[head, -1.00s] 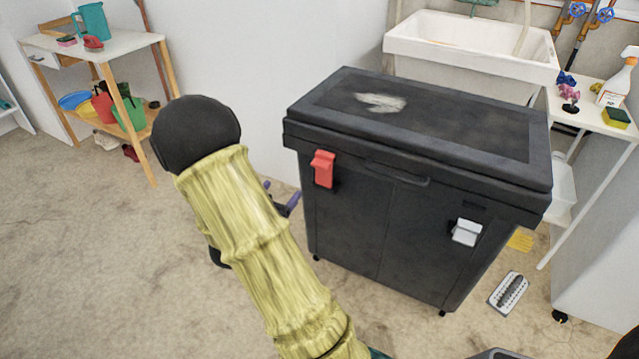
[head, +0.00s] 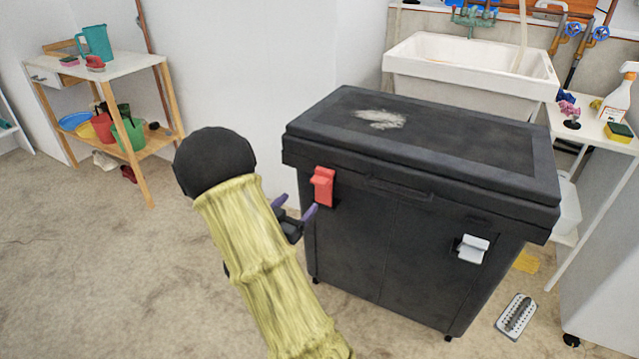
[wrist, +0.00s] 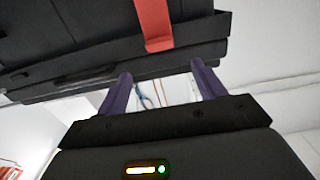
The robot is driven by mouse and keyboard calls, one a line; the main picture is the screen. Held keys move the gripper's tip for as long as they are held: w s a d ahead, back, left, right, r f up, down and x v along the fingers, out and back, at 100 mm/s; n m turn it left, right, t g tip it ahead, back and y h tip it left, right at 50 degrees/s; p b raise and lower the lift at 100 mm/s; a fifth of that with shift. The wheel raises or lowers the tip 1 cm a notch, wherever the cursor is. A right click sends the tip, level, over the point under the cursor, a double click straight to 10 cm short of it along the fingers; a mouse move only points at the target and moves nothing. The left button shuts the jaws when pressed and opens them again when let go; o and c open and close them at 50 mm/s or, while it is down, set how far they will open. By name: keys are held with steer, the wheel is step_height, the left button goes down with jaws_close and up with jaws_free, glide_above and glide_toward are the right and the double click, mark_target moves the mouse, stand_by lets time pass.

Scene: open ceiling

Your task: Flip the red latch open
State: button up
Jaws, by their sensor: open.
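The red latch (head: 322,187) sits near the upper left of the front of a black lidded bin (head: 365,245), just under the lid rim. It hangs downward against the bin. In the wrist view the red latch (wrist: 153,22) shows at the top, beyond the fingertips and roughly between them. My gripper (head: 295,208) is just left of and below the latch in the head view, with its purple fingers apart. In the wrist view my gripper (wrist: 161,68) is open with nothing between the fingers. No contact with the latch shows. My forearm hides part of the gripper.
A white latch (head: 473,249) is on the right of the bin front. A white sink (head: 470,75) stands behind the bin. A wooden shelf table (head: 110,75) with buckets is at the far left. Open floor lies left of the bin. A grater-like item (head: 516,316) lies at lower right.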

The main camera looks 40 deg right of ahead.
mark_target(318, 183)
steer(key=b+x, duration=0.3)
steer(key=x, duration=0.9)
steer(key=shift+w+d, duration=0.1)
steer(key=shift+d, duration=0.25)
steer(key=c, duration=1.3)
